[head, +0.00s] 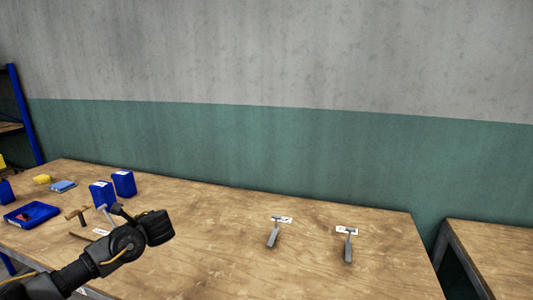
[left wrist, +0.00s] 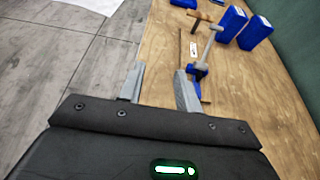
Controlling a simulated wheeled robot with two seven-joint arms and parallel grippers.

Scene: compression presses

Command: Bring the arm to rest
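My left arm (head: 125,245) comes in from the left over the table's front edge in the head view. Its fingertips are not clear there. In the left wrist view my left gripper (left wrist: 158,85) has its two fingers apart with nothing between them. The fingers are over the edge of the wooden table (left wrist: 160,55), with grey floor to their left. My right gripper is not in view.
Two blue boxes (head: 102,195) (head: 124,184) and a blue tray (head: 31,215) are on the table's left. Two grey tools (head: 273,236) (head: 348,248) with white labels are on the right half. The front middle is clear. A second table (head: 500,250) stands at right.

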